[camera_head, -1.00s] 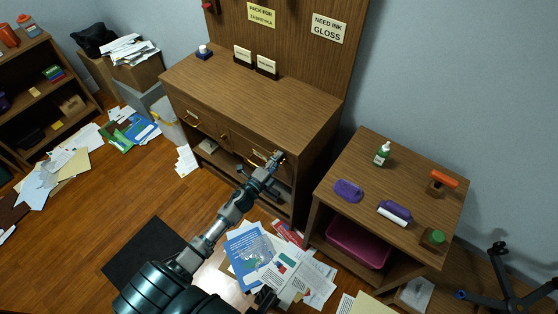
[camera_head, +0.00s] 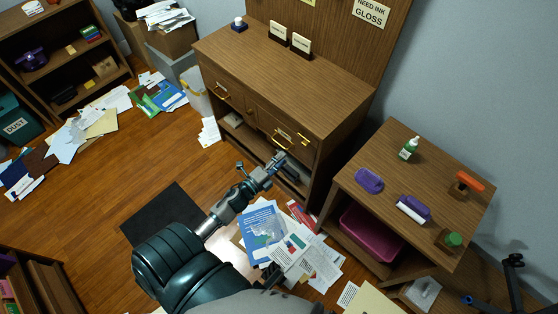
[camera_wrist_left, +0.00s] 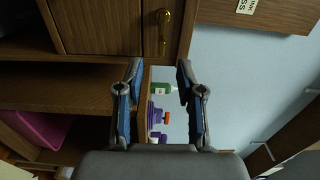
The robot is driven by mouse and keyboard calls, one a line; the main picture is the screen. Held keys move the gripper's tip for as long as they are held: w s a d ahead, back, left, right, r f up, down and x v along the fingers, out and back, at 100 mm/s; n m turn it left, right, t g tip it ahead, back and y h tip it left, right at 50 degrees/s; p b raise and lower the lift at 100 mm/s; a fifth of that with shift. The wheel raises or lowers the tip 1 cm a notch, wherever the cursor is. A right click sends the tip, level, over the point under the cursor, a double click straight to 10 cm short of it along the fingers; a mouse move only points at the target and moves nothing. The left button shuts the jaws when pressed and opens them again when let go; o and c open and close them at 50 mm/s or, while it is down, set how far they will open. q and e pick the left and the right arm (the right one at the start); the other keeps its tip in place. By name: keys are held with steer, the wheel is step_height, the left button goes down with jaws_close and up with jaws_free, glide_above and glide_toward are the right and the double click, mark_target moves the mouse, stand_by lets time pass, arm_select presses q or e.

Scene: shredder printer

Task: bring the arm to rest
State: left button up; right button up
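My left gripper (camera_head: 274,163) is in front of the wooden cabinet, just below the gold handle (camera_head: 281,139) of its right front in the head view. In the left wrist view my left gripper (camera_wrist_left: 160,84) has its two blue-grey fingers apart, with nothing between them. Behind them that view shows a cabinet front with a gold handle (camera_wrist_left: 163,25) and, farther off, the side table's bottle (camera_wrist_left: 161,88). The gripper appears clear of the cabinet. My right gripper does not show clearly in either view.
The wooden cabinet (camera_head: 285,75) stands ahead. A side table (camera_head: 400,175) to its right holds a green-and-white bottle (camera_head: 408,148), purple items and an orange-handled item (camera_head: 469,182). A pink bin (camera_head: 370,235) is underneath. Papers (camera_head: 300,250) litter the floor; a black mat (camera_head: 165,213) lies left.

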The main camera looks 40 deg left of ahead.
arm_select(q)
steer(key=shift+s, duration=0.2)
stand_by(0.4)
